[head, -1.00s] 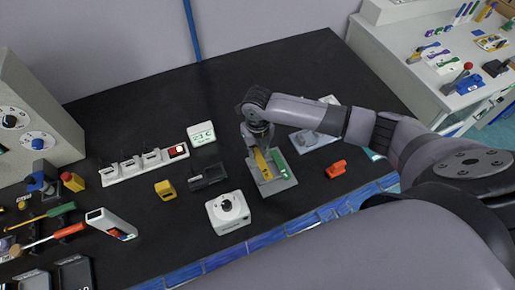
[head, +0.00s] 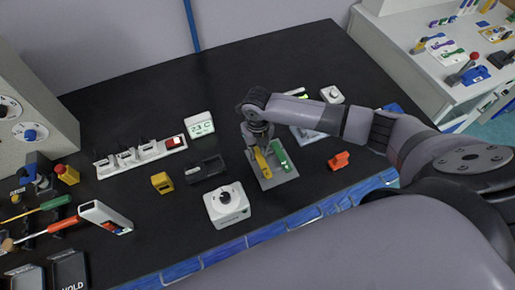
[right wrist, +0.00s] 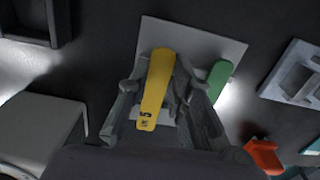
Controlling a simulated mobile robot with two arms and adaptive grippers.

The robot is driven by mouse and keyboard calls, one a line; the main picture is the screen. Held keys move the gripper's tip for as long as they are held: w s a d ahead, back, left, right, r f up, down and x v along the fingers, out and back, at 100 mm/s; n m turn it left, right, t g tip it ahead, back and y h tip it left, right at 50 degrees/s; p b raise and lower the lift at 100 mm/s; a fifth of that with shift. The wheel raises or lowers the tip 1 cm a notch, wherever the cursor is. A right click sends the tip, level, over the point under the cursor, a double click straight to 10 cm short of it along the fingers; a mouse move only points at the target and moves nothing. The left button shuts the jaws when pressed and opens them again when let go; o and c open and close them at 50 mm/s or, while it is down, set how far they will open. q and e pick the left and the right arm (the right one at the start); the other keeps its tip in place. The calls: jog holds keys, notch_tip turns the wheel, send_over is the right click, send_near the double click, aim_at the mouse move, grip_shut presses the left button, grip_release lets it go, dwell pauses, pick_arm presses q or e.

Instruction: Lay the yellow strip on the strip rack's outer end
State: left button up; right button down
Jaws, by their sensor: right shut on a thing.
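My right gripper (head: 261,147) is shut on the yellow strip (head: 262,163), and in the right wrist view the strip (right wrist: 156,88) lies lengthwise between the two fingers. The strip is over the left part of a flat grey plate (head: 288,177), which also shows in the right wrist view (right wrist: 218,46). I cannot tell whether the strip touches the plate. A green strip (head: 279,154) lies on the plate to the right, apart from the yellow one, and is partly hidden by a finger in the right wrist view (right wrist: 218,78). Which piece is the strip rack is not clear. My left gripper is not in view.
An orange clip (head: 339,160) lies right of the plate. A white device with a black knob (head: 227,206) stands at the near left, and a dark tray (head: 206,171) lies left of the plate. A light grey fixture (head: 308,135) is partly behind my arm. The back of the black table is clear.

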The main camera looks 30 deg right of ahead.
jog(key=shift+f+b, duration=0.35)
jog(key=shift+f, duration=0.25)
jog(key=c, duration=1.3)
grip_release()
jog(key=shift+c, duration=0.2)
jog(key=shift+r, duration=0.25)
notch_tip(320, 180, up, 12)
jog(key=shift+f, duration=0.2)
jog(key=shift+s+f, duration=0.1)
